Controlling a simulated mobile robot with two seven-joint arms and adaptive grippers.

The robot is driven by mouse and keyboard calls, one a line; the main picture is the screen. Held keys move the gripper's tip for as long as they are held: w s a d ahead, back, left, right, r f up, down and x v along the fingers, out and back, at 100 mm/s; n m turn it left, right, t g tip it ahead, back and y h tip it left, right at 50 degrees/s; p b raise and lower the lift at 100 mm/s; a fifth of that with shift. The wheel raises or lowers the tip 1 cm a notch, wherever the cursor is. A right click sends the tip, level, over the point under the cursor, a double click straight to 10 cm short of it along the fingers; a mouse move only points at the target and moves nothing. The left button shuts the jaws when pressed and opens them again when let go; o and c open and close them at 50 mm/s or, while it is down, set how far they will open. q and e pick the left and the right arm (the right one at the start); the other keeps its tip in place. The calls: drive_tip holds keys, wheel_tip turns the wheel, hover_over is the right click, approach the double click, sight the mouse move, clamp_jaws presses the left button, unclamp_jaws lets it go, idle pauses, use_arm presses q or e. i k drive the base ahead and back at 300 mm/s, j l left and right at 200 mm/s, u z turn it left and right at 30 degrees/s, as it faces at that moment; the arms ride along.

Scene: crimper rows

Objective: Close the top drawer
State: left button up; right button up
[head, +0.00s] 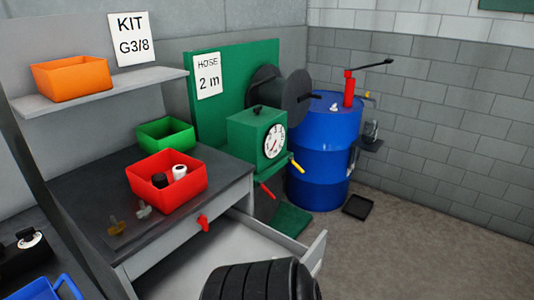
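A grey drawer (262,243) is pulled out of the workbench (82,192). Its inside shows from above and looks empty where visible. Its front panel (316,256) stands well away from the bench. Above it, the bench's grey front face (165,250) carries a red handle-like part (203,222); I cannot tell whether this face is itself a drawer front. A black ribbed shape (262,281) at the bottom edge hides the near part of the open drawer. Neither of my grippers can be made out.
A red bin (150,197) with a black and a white piece, a green bin (166,134) and small fittings (117,226) are on the bench. A green gauge box (245,139) and blue drum (322,160) stand beyond. Open floor (410,250) lies right of the drawer.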

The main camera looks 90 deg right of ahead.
sight(234, 238)
drive_tip(key=z, duration=1.95)
drive_tip(key=i+j+z, duration=0.1)
drive_tip(key=z, duration=0.4)
drive_tip(key=j+z, duration=0.3)
drive_tip(key=z, duration=0.2)
drive_tip(key=i+j+z, duration=0.1)
drive_tip(key=j+z, duration=0.2)
drive_tip(key=z, duration=0.2)
